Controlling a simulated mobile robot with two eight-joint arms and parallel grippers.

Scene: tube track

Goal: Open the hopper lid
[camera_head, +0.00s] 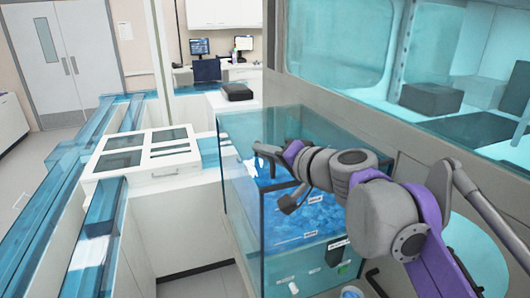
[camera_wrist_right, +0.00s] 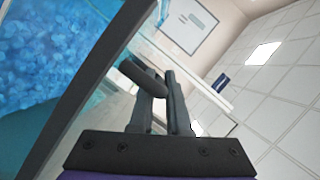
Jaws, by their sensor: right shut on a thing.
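The hopper (camera_head: 241,213) is a clear, blue-tinted box standing in the middle of the head view, with blue pieces inside. Its clear top makes it hard to tell how far the lid is raised. My right gripper (camera_head: 272,168) is at the left front part of the hopper top. In the right wrist view its dark fingers (camera_wrist_right: 160,92) are shut on a short dark rod, which looks like the lid handle (camera_wrist_right: 141,77). A dark edge bar (camera_wrist_right: 98,78) runs beside the fingers, with blue pieces behind clear panel. My left gripper is not in view.
A large glass-fronted cabinet (camera_head: 345,100) stands close behind and right of the hopper. A white unit with glazed panels (camera_head: 140,172) and blue clear track (camera_head: 70,175) lie to the left. Open floor (camera_head: 205,284) shows between them.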

